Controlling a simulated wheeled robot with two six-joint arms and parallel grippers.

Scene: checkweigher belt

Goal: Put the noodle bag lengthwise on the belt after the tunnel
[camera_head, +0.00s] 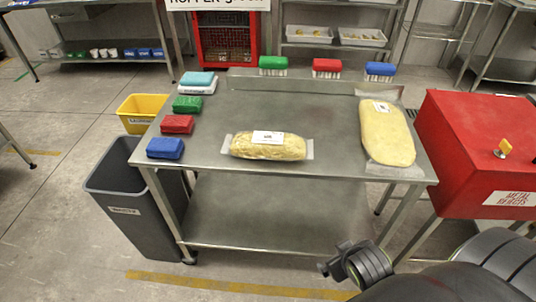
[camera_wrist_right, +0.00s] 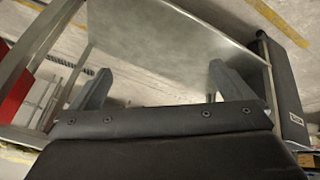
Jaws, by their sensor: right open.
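A clear bag of yellow, noodle-like contents (camera_head: 255,147) with a white label lies crosswise near the front middle of the steel table. A larger, paler yellow bag (camera_head: 387,138), also labelled, lies at the table's right end, its long side running front to back. I cannot read either label. My right gripper (camera_wrist_right: 160,68) is open and empty in the right wrist view, its two fingers wide apart. In the head view my right arm is at the lower right, in front of the table and apart from both bags. My left gripper is out of view. No belt or tunnel is recognisable.
The steel table (camera_head: 300,105) has free room in its middle. Coloured packs (camera_head: 178,124) line its left edge; brushes (camera_head: 326,67) stand at the back. A red metal-rejects box (camera_head: 470,140) stands right, a grey waste bin (camera_head: 125,205) and yellow bin (camera_head: 140,112) left.

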